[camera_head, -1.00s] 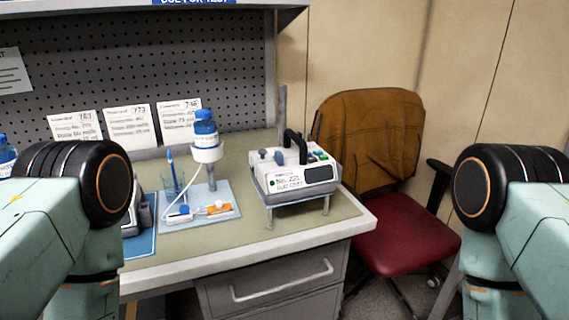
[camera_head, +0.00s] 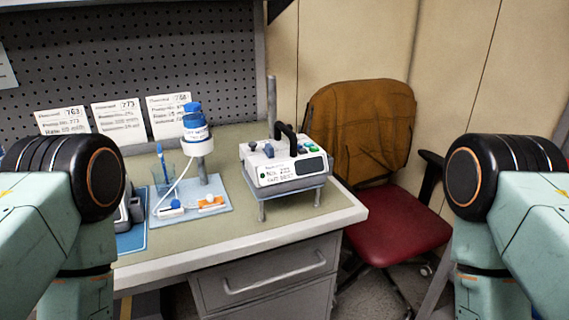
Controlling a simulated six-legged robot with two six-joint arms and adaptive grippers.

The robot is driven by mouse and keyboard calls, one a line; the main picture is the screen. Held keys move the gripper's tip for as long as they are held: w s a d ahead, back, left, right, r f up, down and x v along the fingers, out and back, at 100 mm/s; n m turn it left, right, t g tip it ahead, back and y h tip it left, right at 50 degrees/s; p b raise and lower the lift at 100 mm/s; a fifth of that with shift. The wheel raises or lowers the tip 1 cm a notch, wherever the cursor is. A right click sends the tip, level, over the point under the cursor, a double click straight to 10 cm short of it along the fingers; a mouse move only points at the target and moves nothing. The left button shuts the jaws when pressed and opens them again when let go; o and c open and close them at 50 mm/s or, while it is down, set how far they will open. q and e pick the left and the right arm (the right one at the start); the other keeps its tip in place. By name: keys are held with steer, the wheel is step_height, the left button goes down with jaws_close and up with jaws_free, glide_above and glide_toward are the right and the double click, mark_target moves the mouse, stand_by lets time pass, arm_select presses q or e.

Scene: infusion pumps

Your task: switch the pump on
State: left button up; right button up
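The infusion pump (camera_head: 285,165) is a white box with a black handle on top, a label on its front and a dark display at the right of the front. It stands on a small metal stand (camera_head: 291,191) near the right end of the bench. Small coloured parts, including green ones, show on its top. Which of them is the switch is too small to tell. My two arms show at the left and right picture edges, well apart from the pump. Neither gripper shows in the view.
A bottle in a holder (camera_head: 196,140) stands on a light blue mat (camera_head: 222,206) left of the pump, with a glass (camera_head: 165,178) beside it. Another device (camera_head: 131,208) is partly hidden by my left arm. A chair (camera_head: 398,220) stands right of the bench (camera_head: 240,232). Cards (camera_head: 120,121) lean behind.

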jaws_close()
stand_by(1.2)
